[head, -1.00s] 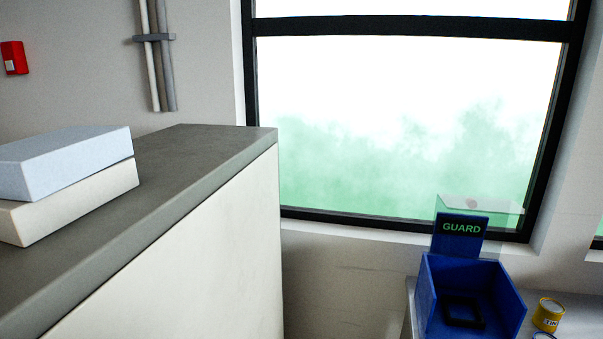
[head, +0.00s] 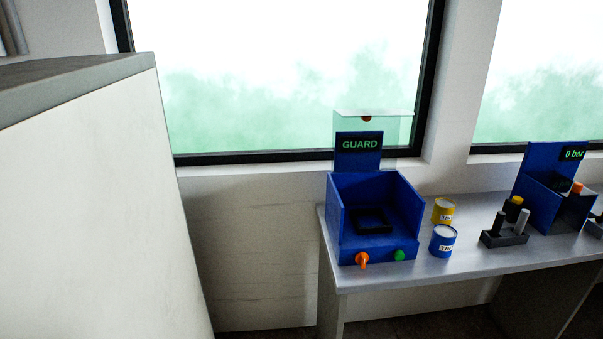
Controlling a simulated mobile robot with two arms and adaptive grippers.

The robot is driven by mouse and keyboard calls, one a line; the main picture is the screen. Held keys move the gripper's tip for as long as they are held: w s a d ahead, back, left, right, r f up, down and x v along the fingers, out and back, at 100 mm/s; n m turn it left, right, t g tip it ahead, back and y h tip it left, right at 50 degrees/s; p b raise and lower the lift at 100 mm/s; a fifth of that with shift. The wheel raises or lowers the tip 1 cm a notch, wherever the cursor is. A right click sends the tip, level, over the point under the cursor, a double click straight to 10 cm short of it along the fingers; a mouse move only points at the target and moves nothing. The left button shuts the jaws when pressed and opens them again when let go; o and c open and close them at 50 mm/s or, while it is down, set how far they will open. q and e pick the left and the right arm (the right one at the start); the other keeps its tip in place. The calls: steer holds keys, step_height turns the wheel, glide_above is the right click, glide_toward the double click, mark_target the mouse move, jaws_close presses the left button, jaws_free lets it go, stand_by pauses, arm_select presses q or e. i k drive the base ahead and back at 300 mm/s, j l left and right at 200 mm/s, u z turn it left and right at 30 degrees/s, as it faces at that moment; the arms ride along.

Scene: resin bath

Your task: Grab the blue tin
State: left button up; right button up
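The blue tin (head: 443,241) stands upright on the grey bench (head: 465,264), with a pale top and a white label. It is just right of the blue machine and in front of a yellow tin (head: 443,211). Neither of my grippers shows in the head view.
A dark holder (head: 504,238) and a second blue machine (head: 548,189) reading 0 bar stand to the right. A tall pale cabinet (head: 90,200) fills the left.

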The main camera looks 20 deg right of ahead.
mark_target(443, 237)
steer(key=k+l+z, duration=0.1)
steer(key=z, duration=1.35)
steer(key=i+j, duration=0.1)
steer(key=i, duration=0.5)
steer(key=l+z, duration=0.05)
